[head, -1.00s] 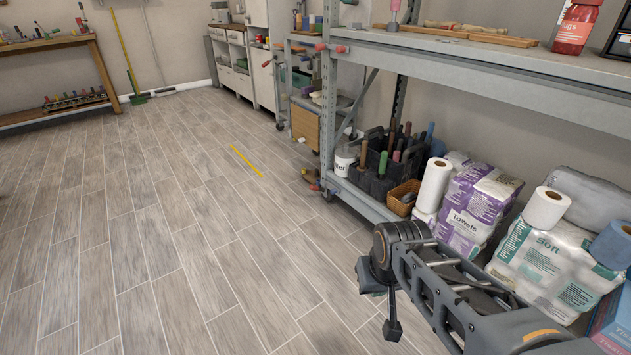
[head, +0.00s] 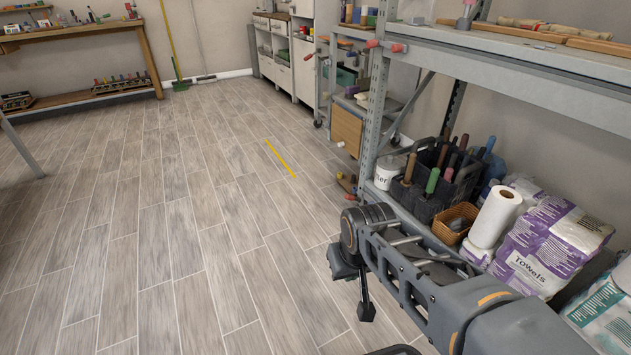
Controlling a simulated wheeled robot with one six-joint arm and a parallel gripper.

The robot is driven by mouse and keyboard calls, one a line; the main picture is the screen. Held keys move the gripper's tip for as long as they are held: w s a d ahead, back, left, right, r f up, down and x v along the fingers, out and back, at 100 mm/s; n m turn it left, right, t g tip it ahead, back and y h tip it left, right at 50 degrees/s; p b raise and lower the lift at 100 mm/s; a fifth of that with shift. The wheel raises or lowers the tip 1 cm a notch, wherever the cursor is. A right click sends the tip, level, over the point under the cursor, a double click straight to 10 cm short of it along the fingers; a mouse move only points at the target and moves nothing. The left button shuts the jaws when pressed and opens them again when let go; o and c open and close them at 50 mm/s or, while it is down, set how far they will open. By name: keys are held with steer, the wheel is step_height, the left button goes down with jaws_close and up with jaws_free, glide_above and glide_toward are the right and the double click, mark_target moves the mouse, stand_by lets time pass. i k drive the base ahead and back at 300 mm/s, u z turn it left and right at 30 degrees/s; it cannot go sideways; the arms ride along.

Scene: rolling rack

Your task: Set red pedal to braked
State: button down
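No red pedal can be made out for certain. A rolling rack (head: 347,133) on casters stands in the back, beyond the grey shelf; its lower part is small and partly hidden by the shelf post. Small red and yellowish items (head: 347,184) lie on the floor by the foot of that post, too small to identify. My arm reaches in from the lower right, over the floor beside the shelf. My gripper (head: 365,311) seems to be the dark part hanging at its end, well short of the rack and touching nothing. Its fingers cannot be told apart.
The grey shelf (head: 520,62) runs along the right, with a black tool caddy (head: 432,203), a wicker basket (head: 455,222), a paper roll (head: 495,217) and towel packs (head: 551,245) low down. A workbench (head: 70,37) stands back left.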

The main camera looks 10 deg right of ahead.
mark_target(348, 196)
steer(key=u, duration=0.2)
steer(key=i, duration=1.45)
steer(key=z, duration=0.7)
steer(key=i, duration=0.9)
steer(key=z, duration=0.45)
